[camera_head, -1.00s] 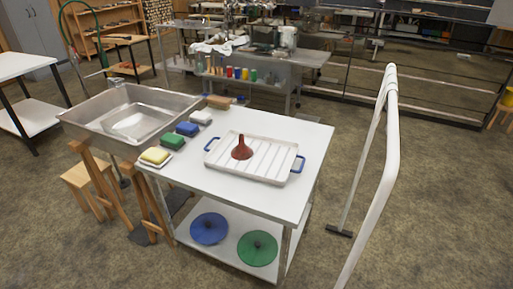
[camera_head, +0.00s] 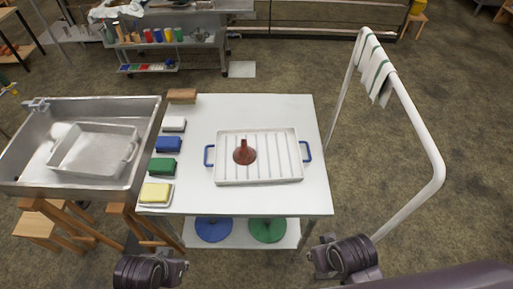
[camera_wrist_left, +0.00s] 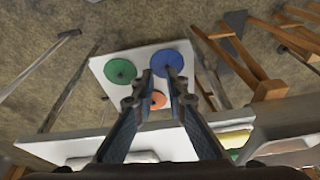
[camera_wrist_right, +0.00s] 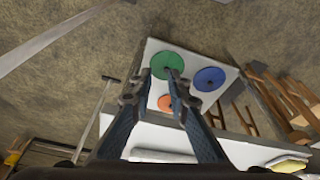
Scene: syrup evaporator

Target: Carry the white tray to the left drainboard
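The white tray (camera_head: 258,181) is ribbed, with a blue handle on its left (camera_head: 209,155) and on its right (camera_head: 306,151). It lies flat on the white tabletop (camera_head: 270,108), and a reddish-brown funnel (camera_head: 244,153) stands in it. My left gripper (camera_wrist_left: 158,74) is open and empty. My right gripper (camera_wrist_right: 157,74) is open and empty. Both are in front of the table's near edge, apart from the tray. In the head view their fingertips are hard to see. I cannot make out a left drainboard for certain.
A metal sink (camera_head: 150,120) with a grey basin (camera_head: 95,150) adjoins the table's left side. A yellow sponge (camera_head: 155,192), green block (camera_head: 163,167), blue block (camera_head: 168,144) and white block (camera_head: 174,124) line the left edge. A white rail (camera_head: 437,165) with cloths stands right.

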